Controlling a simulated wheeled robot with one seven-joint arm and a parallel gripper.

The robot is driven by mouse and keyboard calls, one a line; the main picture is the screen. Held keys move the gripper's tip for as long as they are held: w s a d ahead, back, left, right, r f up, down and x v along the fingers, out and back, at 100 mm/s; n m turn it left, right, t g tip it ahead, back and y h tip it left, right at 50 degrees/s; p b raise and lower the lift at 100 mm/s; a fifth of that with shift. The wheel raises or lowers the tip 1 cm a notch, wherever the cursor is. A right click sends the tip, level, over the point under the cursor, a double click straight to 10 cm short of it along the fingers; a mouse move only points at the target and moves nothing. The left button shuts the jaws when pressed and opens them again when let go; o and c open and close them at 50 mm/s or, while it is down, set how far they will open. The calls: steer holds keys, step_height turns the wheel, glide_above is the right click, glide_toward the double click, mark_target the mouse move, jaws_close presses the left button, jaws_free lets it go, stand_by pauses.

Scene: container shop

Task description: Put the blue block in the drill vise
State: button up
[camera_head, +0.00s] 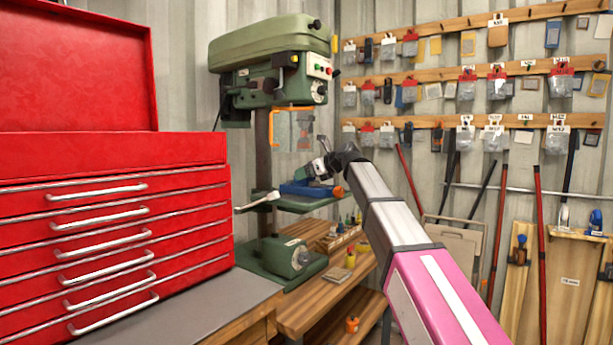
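A blue drill vise (301,189) sits on the table of the green drill press (268,62). An orange part (338,191) shows at its right end. My gripper (318,169) is just above the vise, at the end of my arm reaching in from the lower right. It is small and dark in this view, so I cannot tell whether its fingers are open or shut, or whether it holds anything. I cannot make out a blue block apart from the blue vise. The vise jaws are partly hidden by my gripper.
An orange-edged clear guard (291,128) hangs around the drill spindle above my gripper. A grey lever (259,201) sticks out left of the press table. A red tool chest (110,230) fills the left. A wooden bench (335,285) with small items stands below.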

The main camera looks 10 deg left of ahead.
steer(key=v, duration=1.1)
steer(key=shift+r, duration=0.1)
